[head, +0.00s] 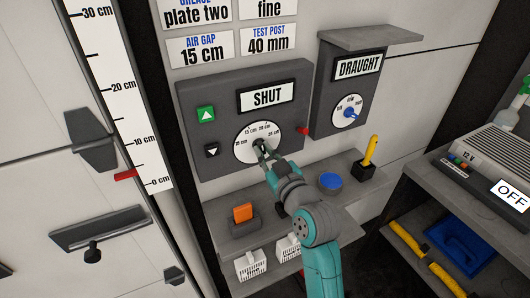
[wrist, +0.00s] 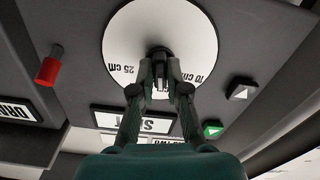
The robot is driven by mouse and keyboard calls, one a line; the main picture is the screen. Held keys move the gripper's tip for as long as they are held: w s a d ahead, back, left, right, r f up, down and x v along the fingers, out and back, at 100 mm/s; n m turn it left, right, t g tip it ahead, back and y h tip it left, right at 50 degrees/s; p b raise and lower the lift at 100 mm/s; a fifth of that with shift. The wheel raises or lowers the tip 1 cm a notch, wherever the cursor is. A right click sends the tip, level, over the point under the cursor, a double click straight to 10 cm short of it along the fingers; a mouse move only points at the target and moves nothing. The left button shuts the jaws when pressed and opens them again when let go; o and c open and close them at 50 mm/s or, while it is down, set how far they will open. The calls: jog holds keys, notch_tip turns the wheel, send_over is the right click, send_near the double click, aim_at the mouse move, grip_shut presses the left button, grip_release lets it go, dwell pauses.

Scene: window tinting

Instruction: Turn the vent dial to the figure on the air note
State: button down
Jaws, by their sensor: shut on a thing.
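The vent dial (head: 246,139) is a white round face with centimetre figures on a dark grey panel, under a sign reading SHUT (head: 267,97). In the head view 15 cm, 20 cm and 25 cm show along its upper edge. The air note (head: 203,48) above the panel reads "AIR GAP 15 cm". My gripper (head: 263,150) is shut on the dial's dark central knob. The wrist view shows the dial face (wrist: 125,40) upside down, with my gripper (wrist: 160,72) on the knob. The fingers hide part of the face, and I cannot tell where the pointer stands.
Green (head: 206,114) and black (head: 212,151) arrow buttons sit left of the dial, a red peg (head: 303,131) at its right. A DRAUGHT box with a blue-knobbed dial (head: 347,111) is further right. Below, the shelf holds an orange block (head: 243,213) and a blue disc (head: 330,181).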

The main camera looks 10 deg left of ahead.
jog(key=shift+n, duration=0.9)
jog(key=c, duration=1.2)
grip_release()
jog(key=shift+o, duration=0.2)
jog(key=v, duration=1.2)
jog(key=shift+f, duration=0.1)
